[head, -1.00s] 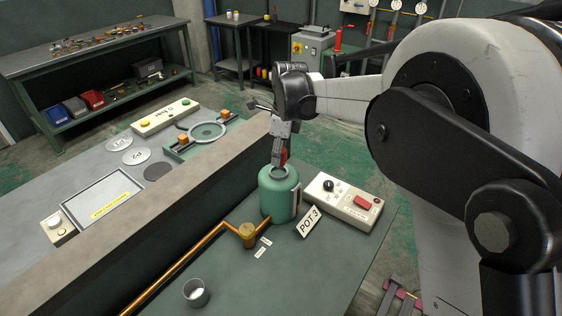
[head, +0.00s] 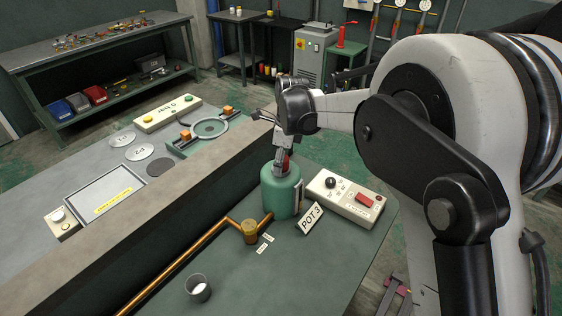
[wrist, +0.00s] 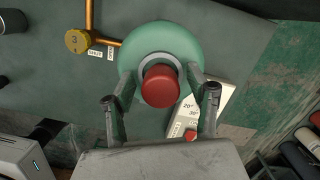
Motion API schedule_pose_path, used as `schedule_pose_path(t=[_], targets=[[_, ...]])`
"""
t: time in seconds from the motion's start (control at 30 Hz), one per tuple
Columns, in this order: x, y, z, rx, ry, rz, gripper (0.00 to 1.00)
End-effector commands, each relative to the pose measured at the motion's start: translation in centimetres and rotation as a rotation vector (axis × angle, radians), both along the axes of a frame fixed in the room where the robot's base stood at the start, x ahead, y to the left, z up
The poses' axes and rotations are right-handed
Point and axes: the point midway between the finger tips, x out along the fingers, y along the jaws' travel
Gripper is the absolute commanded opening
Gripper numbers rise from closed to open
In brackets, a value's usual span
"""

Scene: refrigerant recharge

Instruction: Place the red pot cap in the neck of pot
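The red pot cap (wrist: 160,87) is at the neck of the green pot (wrist: 158,40); the pot's grey collar shows around it in the wrist view. I cannot tell how deep the cap sits. In the head view only a bit of red (head: 288,163) shows behind the fingers. The pot (head: 281,193) stands upright on the green bench by the POT 3 sign. My gripper (wrist: 164,72) points down over the pot top, one finger on each side of the cap. A small gap appears between each finger and the cap, so the gripper looks open.
A white control box (head: 345,197) stands close to the pot's right. A copper pipe with a yellow valve knob (head: 250,231) runs on its left. A small grey cup (head: 197,287) stands at the front. A raised ledge (head: 140,215) lies behind.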

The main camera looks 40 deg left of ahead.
Motion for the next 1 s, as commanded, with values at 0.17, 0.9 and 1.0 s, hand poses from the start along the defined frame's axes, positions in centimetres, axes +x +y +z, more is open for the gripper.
schedule_pose_path(t=[0.17, 0.9, 1.0], targets=[[0.0, 0.0, 0.0, 0.0, 0.0, 0.0, 0.52], [0.5, -1.2, 10.7, 0.0, 0.0, 0.0, 0.52], [0.5, -1.3, 11.6, 0.0, 0.0, 0.0, 0.52]])
